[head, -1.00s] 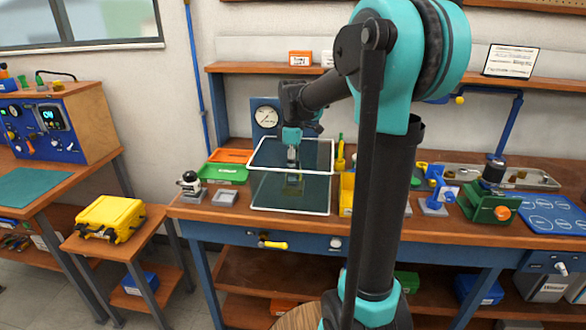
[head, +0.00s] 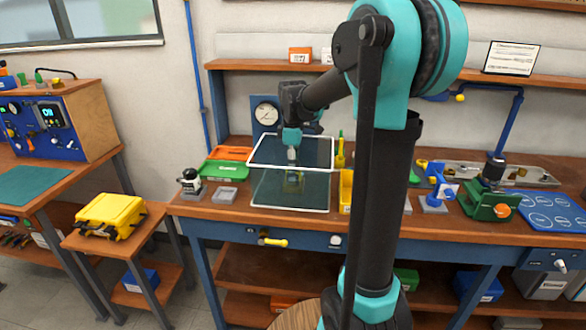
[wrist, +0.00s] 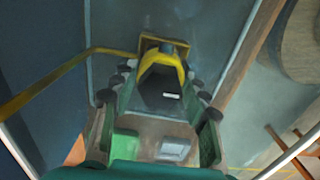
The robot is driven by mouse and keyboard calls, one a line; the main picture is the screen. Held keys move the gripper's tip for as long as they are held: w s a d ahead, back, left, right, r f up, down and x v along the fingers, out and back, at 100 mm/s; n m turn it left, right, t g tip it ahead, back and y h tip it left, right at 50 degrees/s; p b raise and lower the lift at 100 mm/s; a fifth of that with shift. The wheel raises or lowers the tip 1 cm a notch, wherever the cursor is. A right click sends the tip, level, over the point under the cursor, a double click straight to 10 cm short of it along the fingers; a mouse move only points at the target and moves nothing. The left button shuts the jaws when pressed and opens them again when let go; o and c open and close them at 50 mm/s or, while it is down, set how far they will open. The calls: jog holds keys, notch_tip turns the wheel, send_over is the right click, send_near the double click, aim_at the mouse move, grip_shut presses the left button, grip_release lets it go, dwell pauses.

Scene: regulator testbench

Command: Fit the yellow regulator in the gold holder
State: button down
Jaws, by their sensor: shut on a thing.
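The yellow regulator (wrist: 168,76), with a dark body and a small white label, sits between my gripper's fingers in the wrist view. My gripper (wrist: 160,90) is shut on it. A gold square-edged piece (wrist: 150,43), which looks like the gold holder, shows right at the regulator's far end. I cannot tell whether the regulator is inside it or only in front of it. In the head view my gripper (head: 292,160) points down behind a clear white-framed guard, with a small yellow patch below it. The glass blurs the detail there.
The clear guard (head: 291,208) stands in front of my gripper, with white frame edges. Green (head: 224,171) and orange (head: 232,154) trays lie to its left, a yellow bin (head: 346,192) to its right. A pressure gauge (head: 265,114) stands behind.

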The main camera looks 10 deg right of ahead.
dwell(0.3)
jog(key=c, duration=0.7)
grip_release()
jog(key=o, duration=0.5)
jog(key=shift+c, duration=0.2)
jog(key=shift+r, duration=4)
